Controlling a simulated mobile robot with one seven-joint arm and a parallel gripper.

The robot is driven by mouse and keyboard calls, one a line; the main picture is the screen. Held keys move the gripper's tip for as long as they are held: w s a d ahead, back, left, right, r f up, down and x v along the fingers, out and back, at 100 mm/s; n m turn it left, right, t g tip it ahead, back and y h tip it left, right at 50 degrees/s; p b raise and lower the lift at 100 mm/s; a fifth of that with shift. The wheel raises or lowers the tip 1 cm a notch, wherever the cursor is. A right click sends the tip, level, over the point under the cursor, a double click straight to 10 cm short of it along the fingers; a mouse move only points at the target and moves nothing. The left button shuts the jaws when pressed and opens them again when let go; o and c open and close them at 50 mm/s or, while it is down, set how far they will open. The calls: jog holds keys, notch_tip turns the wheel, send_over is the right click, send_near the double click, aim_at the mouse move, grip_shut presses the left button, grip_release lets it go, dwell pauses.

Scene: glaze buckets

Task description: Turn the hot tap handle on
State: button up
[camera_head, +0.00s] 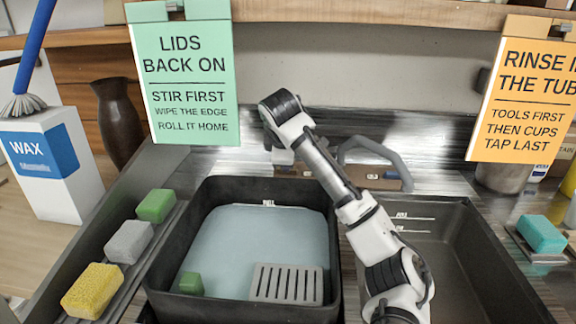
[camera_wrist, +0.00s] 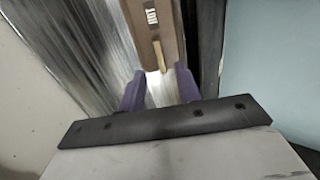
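The hot tap handle (camera_wrist: 159,56) is a short, narrow brass lever on a brown tap block (camera_wrist: 153,22) marked HOT in the wrist view. My gripper (camera_wrist: 160,80) has two purple fingers, spread apart with a gap between them. The handle's near end lies just ahead of that gap, roughly centred; I cannot tell whether either finger touches it. In the head view the brown tap block (camera_head: 375,177) stands behind the basins with a curved grey spout (camera_head: 386,152). My arm hides the handle and most of my gripper there.
A dark tub (camera_head: 190,225) with pale blue liquid stands front centre, holding a green block and a slotted grey plate. An empty dark basin (camera_head: 465,265) is at right. Sponges (camera_head: 128,241) line the left ledge. Green (camera_head: 185,75) and orange (camera_head: 520,105) signs hang above.

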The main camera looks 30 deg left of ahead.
jog(key=p+x, duration=0.1)
jog(key=x, duration=0.6)
jog(key=shift+r, duration=0.1)
grip_shut()
